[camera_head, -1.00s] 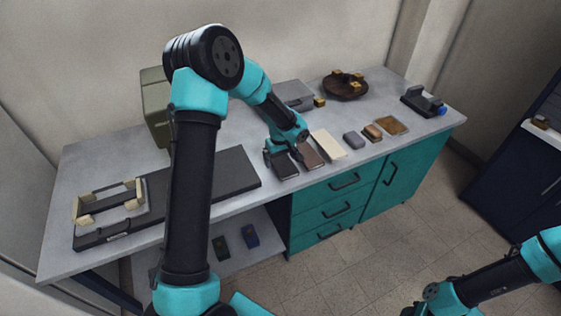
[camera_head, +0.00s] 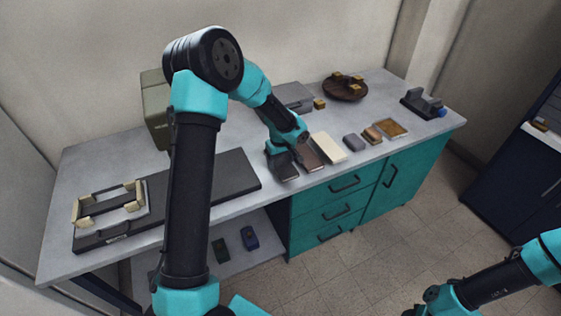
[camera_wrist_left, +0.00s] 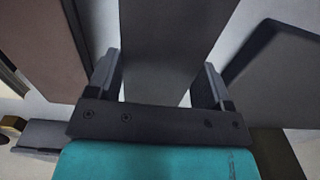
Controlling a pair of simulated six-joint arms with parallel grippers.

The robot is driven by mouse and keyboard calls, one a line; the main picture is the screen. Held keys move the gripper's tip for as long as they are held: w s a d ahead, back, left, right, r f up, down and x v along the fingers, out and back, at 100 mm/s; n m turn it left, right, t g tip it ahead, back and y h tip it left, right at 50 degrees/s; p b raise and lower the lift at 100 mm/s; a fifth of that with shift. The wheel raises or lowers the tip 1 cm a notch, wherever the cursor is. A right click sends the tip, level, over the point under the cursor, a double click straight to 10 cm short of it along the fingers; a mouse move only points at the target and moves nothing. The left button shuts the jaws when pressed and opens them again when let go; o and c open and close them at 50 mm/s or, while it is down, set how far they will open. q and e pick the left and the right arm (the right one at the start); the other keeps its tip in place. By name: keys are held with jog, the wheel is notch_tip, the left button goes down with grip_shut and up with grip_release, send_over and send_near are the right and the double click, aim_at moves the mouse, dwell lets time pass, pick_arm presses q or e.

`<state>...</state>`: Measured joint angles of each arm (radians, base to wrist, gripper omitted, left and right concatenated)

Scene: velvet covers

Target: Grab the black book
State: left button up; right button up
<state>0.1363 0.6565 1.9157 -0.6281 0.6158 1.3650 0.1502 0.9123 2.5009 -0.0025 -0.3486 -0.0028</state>
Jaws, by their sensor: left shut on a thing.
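The black book (camera_head: 287,174) lies near the front edge of the grey worktop, just right of the long dark board. My left gripper (camera_head: 284,150) reaches down over its rear part and is shut on it, one finger on each side. The left wrist view shows the dark cover (camera_wrist_left: 172,45) between the two fingers (camera_wrist_left: 160,88). The gripper hides part of the book in the head view, and I cannot tell whether it is raised off the worktop. My right arm shows at the lower right, but its fingertips are out of view.
The dark board (camera_head: 232,172) lies on the left. A grey box (camera_head: 294,96) and a round wooden tray (camera_head: 345,91) are behind.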

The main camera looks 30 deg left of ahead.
aim_at(281, 162)
pick_arm(q)
jog(key=shift+r, duration=1.55)
jog(key=shift+s+d+r, duration=0.15)
jog(key=shift+s+r, duration=0.05)
jog(key=shift+s, duration=0.05)
jog(key=s+d+r, duration=0.1)
jog(key=s+d, duration=0.7)
jog(key=s, duration=0.5)
jog(key=shift+r, duration=0.2)
